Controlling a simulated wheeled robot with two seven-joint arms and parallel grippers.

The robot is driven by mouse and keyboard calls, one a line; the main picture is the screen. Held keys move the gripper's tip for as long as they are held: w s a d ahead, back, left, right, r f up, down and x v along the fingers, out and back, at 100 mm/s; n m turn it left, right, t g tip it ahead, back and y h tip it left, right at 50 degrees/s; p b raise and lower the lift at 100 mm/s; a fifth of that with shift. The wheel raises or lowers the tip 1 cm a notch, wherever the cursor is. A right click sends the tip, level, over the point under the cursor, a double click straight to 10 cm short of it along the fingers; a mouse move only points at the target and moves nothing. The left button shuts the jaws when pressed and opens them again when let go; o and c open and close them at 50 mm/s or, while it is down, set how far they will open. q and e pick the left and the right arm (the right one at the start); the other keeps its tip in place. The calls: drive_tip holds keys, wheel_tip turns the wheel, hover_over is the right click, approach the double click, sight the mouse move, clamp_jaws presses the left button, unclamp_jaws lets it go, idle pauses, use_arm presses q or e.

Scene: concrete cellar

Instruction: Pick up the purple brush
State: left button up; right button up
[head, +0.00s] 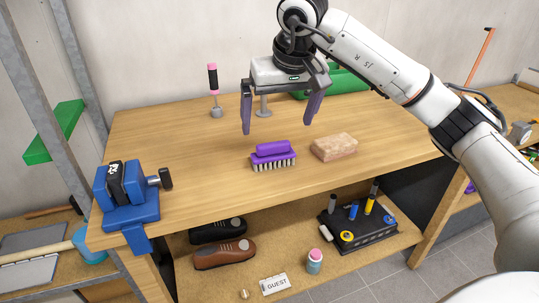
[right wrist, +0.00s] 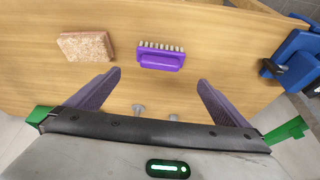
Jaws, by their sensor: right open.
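The purple brush (head: 273,155) lies on the wooden workbench (head: 190,160), with its handle up and its pale bristles showing along the near side. My right gripper (head: 280,118) is open and empty above the bench, with its two fingers pointing down. In the head view the brush shows just below the gap between the fingertips. In the right wrist view the brush (right wrist: 161,57) shows beyond the fingertips of my right gripper (right wrist: 158,78), apart from both. My left gripper is not in view.
A pinkish brick-like block (head: 334,147) lies just right of the brush. A blue vise (head: 128,200) is fixed at the bench's left corner. A pink-and-black-handled tool (head: 213,85) stands at the back. Shoes (head: 222,254) and a black tool holder (head: 358,232) sit on the shelf below.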

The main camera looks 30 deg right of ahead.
sight(273, 143)
drive_tip(key=x, duration=0.9)
drive_tip(key=shift+w+d+f, duration=0.1)
drive_tip(key=shift+f, duration=0.2)
drive_tip(key=c, duration=1)
